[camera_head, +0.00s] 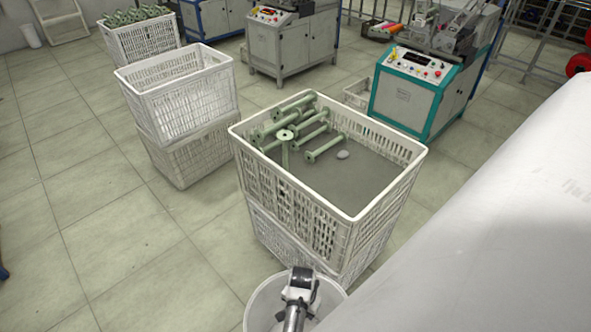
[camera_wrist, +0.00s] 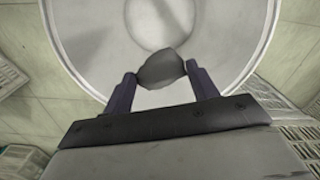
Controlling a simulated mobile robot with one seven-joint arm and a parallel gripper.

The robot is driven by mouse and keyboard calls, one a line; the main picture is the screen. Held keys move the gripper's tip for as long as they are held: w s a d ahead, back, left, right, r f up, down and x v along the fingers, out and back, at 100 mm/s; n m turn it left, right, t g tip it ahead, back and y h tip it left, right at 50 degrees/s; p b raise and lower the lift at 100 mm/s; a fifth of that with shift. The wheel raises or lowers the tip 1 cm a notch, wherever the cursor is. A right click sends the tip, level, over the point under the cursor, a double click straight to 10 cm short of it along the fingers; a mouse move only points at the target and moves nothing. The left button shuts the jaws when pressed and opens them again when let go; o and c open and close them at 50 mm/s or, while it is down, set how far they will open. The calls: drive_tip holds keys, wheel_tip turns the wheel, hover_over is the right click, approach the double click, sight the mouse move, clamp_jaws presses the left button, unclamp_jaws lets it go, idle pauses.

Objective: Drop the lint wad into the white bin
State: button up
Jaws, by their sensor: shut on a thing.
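My gripper (camera_wrist: 162,82) is shut on a grey, rounded lint wad (camera_wrist: 160,67), pinched between its two dark fingers. In the wrist view the wad is in front of the round opening of the white bin (camera_wrist: 85,40), with the bin's floor showing behind it. In the head view the white bin (camera_head: 262,302) stands on the floor at the bottom middle, partly cut off by the frame edge. My gripper (camera_head: 300,278) is over the bin there, and the wad in it is hidden.
A white crate stack (camera_head: 300,207) stands just behind the bin. More crates (camera_head: 180,95) stand at the left, and a teal-edged winding machine (camera_head: 410,92) behind. The left floor is clear.

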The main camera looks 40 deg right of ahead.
drive_tip(key=shift+s+d+f, duration=0.15)
drive_tip(key=shift+s+f, duration=0.05)
drive_tip(key=shift+s, duration=0.75)
wheel_tip(320, 180, down, 6)
drive_tip(key=b, duration=0.6)
drive_tip(key=shift+r, duration=0.1)
drive_tip(key=o, duration=1)
wheel_tip(320, 180, up, 14)
drive_tip(key=shift+f, duration=0.1)
